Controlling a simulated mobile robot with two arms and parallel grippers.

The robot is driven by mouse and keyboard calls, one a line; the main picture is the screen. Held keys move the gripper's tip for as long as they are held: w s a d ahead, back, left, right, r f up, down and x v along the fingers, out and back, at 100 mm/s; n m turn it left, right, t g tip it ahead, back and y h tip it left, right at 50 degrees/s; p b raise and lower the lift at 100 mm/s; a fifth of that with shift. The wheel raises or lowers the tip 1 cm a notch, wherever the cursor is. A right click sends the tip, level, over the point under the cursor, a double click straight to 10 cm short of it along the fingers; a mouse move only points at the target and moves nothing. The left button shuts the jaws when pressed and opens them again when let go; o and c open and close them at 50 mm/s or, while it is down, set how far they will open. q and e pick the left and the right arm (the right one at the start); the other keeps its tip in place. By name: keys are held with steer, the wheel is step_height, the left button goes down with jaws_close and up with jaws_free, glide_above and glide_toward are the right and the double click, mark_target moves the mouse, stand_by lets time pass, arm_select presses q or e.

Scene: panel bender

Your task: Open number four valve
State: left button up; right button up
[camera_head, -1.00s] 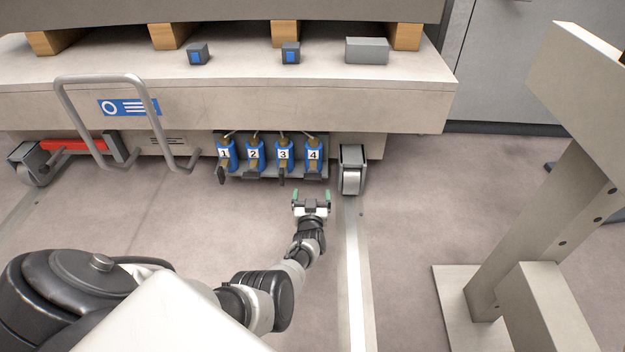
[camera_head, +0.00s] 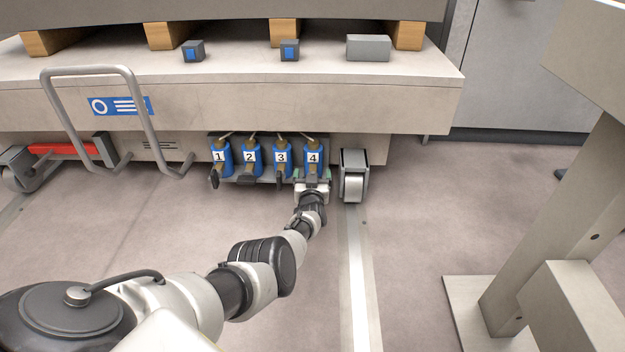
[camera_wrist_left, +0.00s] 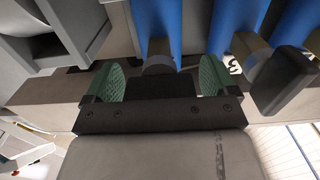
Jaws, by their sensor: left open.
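The number four valve (camera_head: 313,157) is a blue cylinder with a white "4" label, at the right end of a row under the machine. My left gripper (camera_head: 312,176) is at its lower front, with its green-padded fingers apart. In the left wrist view, the open fingers (camera_wrist_left: 158,84) stand on either side of a dark part that looks like this valve's handle. The blue body (camera_wrist_left: 155,20) rises just beyond. In the head view the gripper hides the handle. My right gripper is not in view.
Valve three's handle (camera_wrist_left: 285,80) is close beside the gripper. The machine's edge (camera_head: 250,117) overhangs the row.

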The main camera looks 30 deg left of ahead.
arm_select(q)
steer(key=c, duration=0.9)
steer(key=n+b, duration=0.1)
steer(key=n, duration=0.3)
steer(key=shift+s+a+f+n, duration=0.1)
steer(key=shift+n, duration=0.3)
steer(key=n+b, duration=0.1)
steer(key=n, duration=0.4)
steer(key=shift+a+f+b, duration=0.1)
steer(key=shift+b, duration=0.2)
steer(key=n, duration=0.4)
steer(key=shift+b, duration=0.4)
steer(key=shift+f+n, duration=0.1)
steer(key=shift+n, duration=2.1)
